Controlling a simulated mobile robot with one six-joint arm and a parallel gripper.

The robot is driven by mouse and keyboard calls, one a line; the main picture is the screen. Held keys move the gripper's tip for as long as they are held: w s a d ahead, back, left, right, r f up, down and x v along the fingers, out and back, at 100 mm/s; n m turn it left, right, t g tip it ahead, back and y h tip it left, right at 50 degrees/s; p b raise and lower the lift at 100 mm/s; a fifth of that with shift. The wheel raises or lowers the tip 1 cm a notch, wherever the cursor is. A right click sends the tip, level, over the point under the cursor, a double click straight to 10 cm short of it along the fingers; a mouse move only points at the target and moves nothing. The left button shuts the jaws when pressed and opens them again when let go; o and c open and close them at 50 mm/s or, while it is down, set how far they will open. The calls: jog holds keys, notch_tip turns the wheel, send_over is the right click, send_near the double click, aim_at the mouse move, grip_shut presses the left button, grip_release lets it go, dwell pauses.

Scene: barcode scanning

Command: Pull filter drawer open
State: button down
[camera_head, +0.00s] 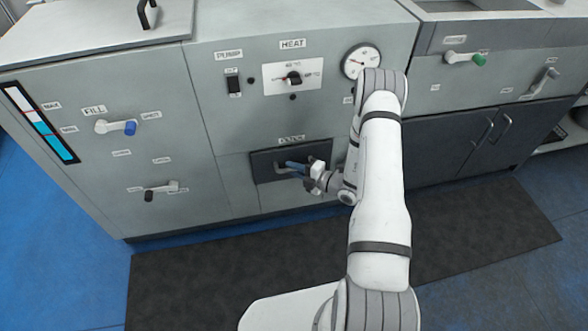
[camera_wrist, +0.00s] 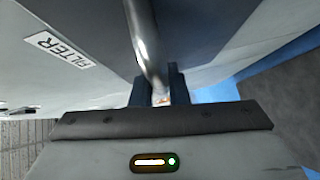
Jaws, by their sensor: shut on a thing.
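The filter drawer (camera_head: 262,167) has a dark front set low in the grey cabinet, under a FILTER label (camera_head: 291,139). The label also shows in the wrist view (camera_wrist: 59,49). My gripper (camera_head: 290,166) reaches the drawer front from the right. In the wrist view, my gripper's blue fingers (camera_wrist: 160,92) are shut on the drawer's curved metal handle (camera_wrist: 146,45). The drawer front looks about flush with the cabinet, though my gripper and arm hide its right part.
Above the drawer are a HEAT knob (camera_head: 293,78), a PUMP switch (camera_head: 233,84) and a round gauge (camera_head: 361,61). Valve levers with a blue tip (camera_head: 130,128) and a green tip (camera_head: 479,60) stick out. A dark mat (camera_head: 190,285) lies on the floor before the cabinet.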

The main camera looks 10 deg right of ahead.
jog(key=s+p, duration=0.3)
jog(key=s, duration=1.5)
jog(key=shift+s, duration=0.2)
jog(key=c, duration=1.4)
grip_release()
jog(key=shift+s+d, duration=0.1)
jog(key=p+v, duration=0.1)
jog(key=v, duration=0.6)
jog(key=shift+s+d+p, duration=0.2)
jog(key=shift+d+p, duration=0.05)
jog(key=shift+p, duration=0.05)
